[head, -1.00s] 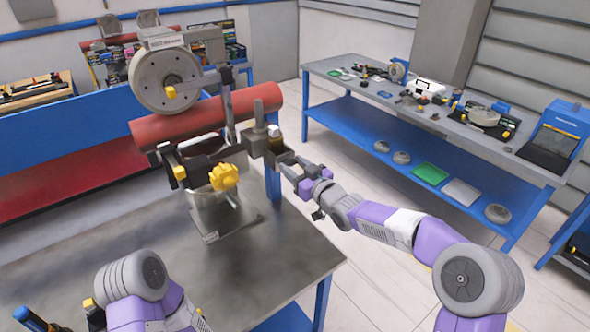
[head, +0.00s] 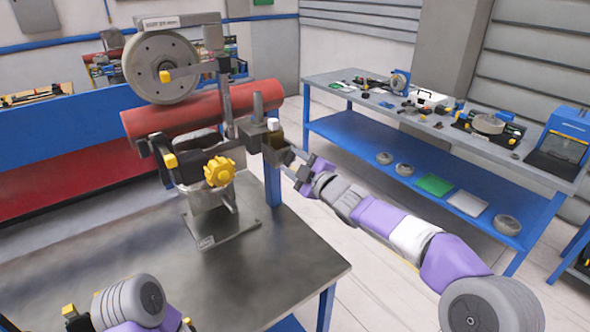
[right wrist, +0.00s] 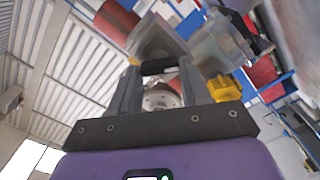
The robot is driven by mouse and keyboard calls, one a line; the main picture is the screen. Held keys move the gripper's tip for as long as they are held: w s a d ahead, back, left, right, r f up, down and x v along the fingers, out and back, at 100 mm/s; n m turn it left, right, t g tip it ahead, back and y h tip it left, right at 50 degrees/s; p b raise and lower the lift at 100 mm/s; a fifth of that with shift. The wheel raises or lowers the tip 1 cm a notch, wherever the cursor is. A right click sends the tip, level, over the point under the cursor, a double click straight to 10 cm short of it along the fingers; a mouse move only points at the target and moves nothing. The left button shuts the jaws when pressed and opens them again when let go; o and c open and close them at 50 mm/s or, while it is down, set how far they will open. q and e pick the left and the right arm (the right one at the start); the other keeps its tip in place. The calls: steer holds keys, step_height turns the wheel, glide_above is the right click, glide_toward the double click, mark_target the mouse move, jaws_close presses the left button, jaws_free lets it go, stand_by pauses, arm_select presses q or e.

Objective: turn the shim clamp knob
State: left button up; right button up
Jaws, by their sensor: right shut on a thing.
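The fixture stands on the metal table (head: 290,262), with a grey wheel (head: 162,70), a red horizontal cylinder (head: 190,114) and a yellow lobed knob (head: 219,171) on its front. My right gripper (head: 285,158) is at the fixture's right side, by a dark grey block with an upright post (head: 258,108). In the right wrist view its fingers are shut on a small black bar-like piece (right wrist: 159,66), which looks like the shim clamp knob. The yellow knob (right wrist: 223,88) shows outside the right finger, apart from it.
A grey-topped bench (head: 370,97) with a blue lower shelf (head: 370,150) stands at the right, holding several tools, parts and trays. A blue machine (head: 562,140) sits at its right end. The table front is clear. A red and blue bench stands behind left.

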steer(key=n+b, duration=0.1)
steer(key=n, duration=0.2)
steer(key=shift+f+n+b, duration=0.2)
steer(key=shift+n+b, duration=0.9)
steer(key=shift+n, duration=1.1)
steer(key=o, duration=1.1)
steer(key=shift+c, duration=0.2)
steer(key=b+v, duration=0.1)
steer(key=v, duration=0.6)
steer(key=shift+s, duration=0.25)
steer(key=shift+d, duration=0.1)
